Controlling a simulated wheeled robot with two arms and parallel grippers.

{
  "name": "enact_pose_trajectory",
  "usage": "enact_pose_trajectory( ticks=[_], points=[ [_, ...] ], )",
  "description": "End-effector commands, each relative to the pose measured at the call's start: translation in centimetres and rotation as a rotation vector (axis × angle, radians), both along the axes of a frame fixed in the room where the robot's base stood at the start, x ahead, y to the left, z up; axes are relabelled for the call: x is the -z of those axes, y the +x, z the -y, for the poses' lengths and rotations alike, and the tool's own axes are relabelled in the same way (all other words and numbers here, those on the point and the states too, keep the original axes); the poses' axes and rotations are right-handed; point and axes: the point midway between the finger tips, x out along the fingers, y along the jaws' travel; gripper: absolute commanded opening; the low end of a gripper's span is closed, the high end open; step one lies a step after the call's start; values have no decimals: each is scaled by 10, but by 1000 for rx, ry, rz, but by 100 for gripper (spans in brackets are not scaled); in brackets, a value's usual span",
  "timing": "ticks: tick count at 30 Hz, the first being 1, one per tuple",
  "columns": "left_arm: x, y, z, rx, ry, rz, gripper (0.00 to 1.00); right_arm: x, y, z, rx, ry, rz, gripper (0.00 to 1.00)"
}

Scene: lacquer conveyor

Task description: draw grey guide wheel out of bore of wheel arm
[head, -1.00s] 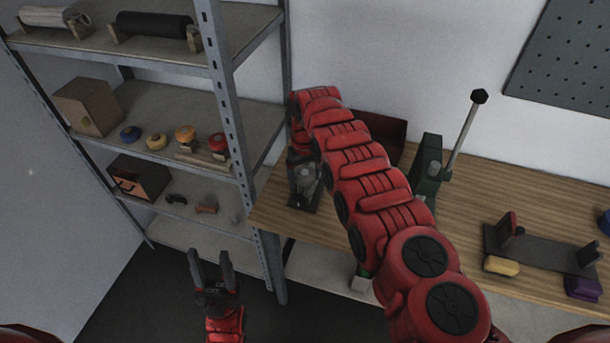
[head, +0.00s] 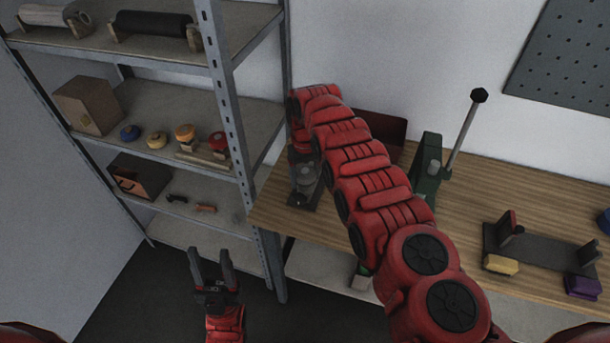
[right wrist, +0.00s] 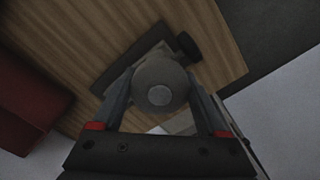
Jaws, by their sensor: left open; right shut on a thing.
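The grey guide wheel (right wrist: 160,86) sits between the two fingers of my right gripper (right wrist: 160,98), which is shut on it, in the right wrist view. In the head view the wheel (head: 305,174) shows as a grey round shape below my right gripper (head: 303,160), partly hidden by it. The wheel arm (head: 303,200) is a dark piece at the left end of the bench, under the wheel; its dark plate also shows in the right wrist view (right wrist: 112,73). The bore is hidden. My left gripper (head: 210,268) is open and empty, low in front of the shelf.
The wooden bench (head: 465,215) carries a green lever press (head: 428,165), a dark red bin (head: 385,130) and a dark fixture (head: 535,250) with yellow and purple blocks. A metal shelf (head: 235,110) with several small parts stands close left of the bench.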

Motion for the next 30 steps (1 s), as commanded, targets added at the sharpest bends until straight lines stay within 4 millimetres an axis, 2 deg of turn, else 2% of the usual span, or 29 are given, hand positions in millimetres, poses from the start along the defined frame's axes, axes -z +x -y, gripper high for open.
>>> enact_pose_trajectory(
  ticks=[13,30],
  points=[
    [-17,0,0,0,0,0,50,-21,0,0,1,0,-1,9],
    [-29,0,0,0,0,0,50,-46,0,0,0,0,1,9]
  ],
)
